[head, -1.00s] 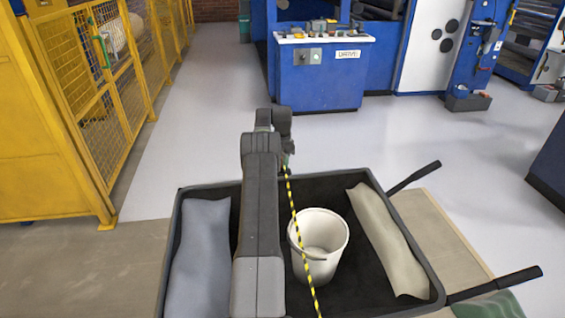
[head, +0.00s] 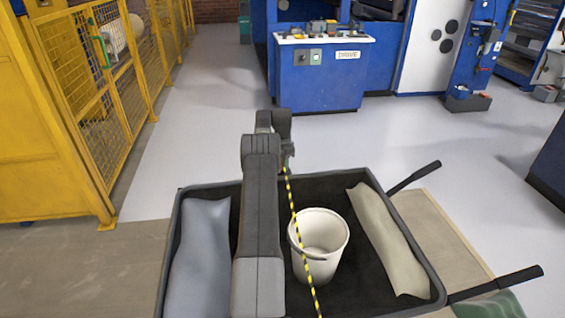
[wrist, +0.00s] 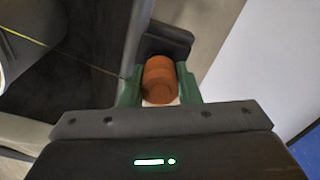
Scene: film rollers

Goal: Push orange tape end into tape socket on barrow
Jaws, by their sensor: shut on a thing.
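The orange tape end (wrist: 159,78) is a short round plug, seen in the wrist view between the two green fingers of my gripper (wrist: 159,84). The gripper is shut on it. A dark block (wrist: 174,44), which looks like the tape socket, sits at the barrow's rim just beyond the plug. The plug overlaps it in the picture; I cannot tell whether it is inside. The barrow (head: 436,283) is a dark tray with a grey rim. In the head view the yellow-and-black tape (head: 293,215) runs down from the gripper area, where my arm hides the plug and socket.
In the barrow are a white bucket (head: 338,240), a grey-blue sack (head: 198,255) and a beige sack (head: 385,240). Two dark handles (head: 413,178) stick out right. A yellow mesh fence (head: 120,75) stands left, a blue console (head: 320,80) ahead. Pale floor between is clear.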

